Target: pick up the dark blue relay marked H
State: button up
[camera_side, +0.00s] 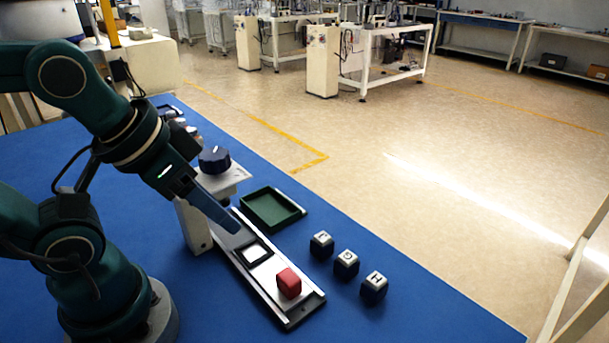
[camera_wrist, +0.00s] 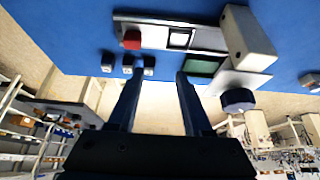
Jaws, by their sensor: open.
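The dark blue relay marked H (camera_side: 374,290) stands on the blue table, the nearest and rightmost of a row of three in the side view. Its top is pale with a dark H. My gripper (camera_side: 230,226) is above the metal rail in the side view, well to the left of the relay. In the wrist view its two fingers (camera_wrist: 159,74) are apart with nothing between them.
Two similar relays (camera_side: 346,267) (camera_side: 321,248) stand beside H. A red block (camera_side: 289,284) sits on the metal rail (camera_side: 308,307), near a white square (camera_side: 256,253). A green tray (camera_side: 298,214) lies behind, near a dark blue knob (camera_side: 214,160). Table around H is clear.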

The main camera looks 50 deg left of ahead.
jog(key=shift+o, duration=0.3)
jog(key=o, duration=0.3)
jog(key=shift+o, duration=0.2)
jog(key=shift+s, duration=0.1)
